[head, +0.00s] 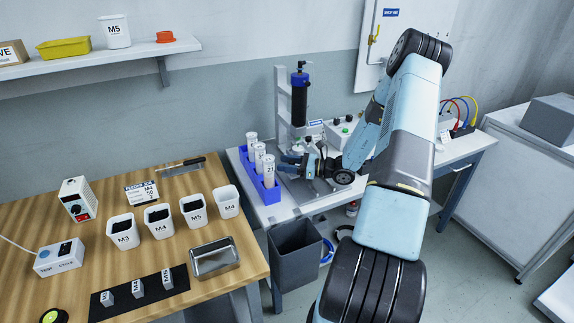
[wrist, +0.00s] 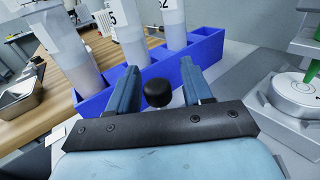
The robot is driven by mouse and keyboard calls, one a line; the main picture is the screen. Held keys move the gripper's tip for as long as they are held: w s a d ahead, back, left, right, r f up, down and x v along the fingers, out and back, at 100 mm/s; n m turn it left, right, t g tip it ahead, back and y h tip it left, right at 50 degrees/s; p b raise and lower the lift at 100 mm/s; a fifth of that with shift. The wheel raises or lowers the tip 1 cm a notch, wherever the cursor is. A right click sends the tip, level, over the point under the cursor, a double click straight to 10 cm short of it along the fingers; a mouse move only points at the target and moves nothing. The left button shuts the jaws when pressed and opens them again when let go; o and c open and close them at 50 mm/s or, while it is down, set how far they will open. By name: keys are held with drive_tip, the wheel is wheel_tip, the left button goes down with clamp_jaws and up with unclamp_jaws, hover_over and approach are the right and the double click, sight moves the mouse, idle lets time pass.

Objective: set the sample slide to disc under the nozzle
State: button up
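My gripper (wrist: 158,85) is open, with a blue finger on each side of a black round knob (wrist: 158,93). Gaps show between the knob and both fingers. What the knob is fixed to is hidden behind my gripper. A pale round disc (wrist: 294,88) lies on a grey stepped base at the right edge of the wrist view, with a green tip (wrist: 310,72) above it. The sample slide's setting cannot be read. In the head view my gripper (head: 293,164) is low at the front of the dispenser stand, which carries a dark cylinder (head: 299,98).
A blue rack (head: 262,181) with several labelled bottles stands just left of my gripper; it also fills the middle of the wrist view (wrist: 208,48). A wooden table (head: 190,254) with cups and a metal tray is further left. A grey bin (head: 296,252) stands below.

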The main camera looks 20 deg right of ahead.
drive_tip(key=v, duration=1.3)
drive_tip(key=shift+s+d, duration=0.3)
drive_tip(key=s+a+r+n+g+h, duration=0.3)
drive_tip(key=s+a+r+n+g, duration=0.15)
drive_tip(key=a+r+n, duration=0.45)
drive_tip(key=s+a+r+n+g+h, duration=0.35)
drive_tip(key=a+r+g, duration=0.25)
drive_tip(key=a+r, duration=0.3)
drive_tip(key=s+a+r+n+t+h, duration=0.2)
drive_tip(key=s+r+n+t+h, duration=0.1)
drive_tip(key=s+r+n, duration=0.3)
drive_tip(key=s+a+r+n+t+h, duration=0.1)
drive_tip(key=s+r+n+t+h, duration=0.2)
drive_tip(key=s+r, duration=0.7)
drive_tip(key=s+n+h, duration=0.2)
drive_tip(key=n, duration=0.1)
drive_tip(key=shift+s+a+r, duration=0.35)
drive_tip(key=shift+r, duration=0.05)
drive_tip(key=shift+h, duration=0.25)
idle(0.7)
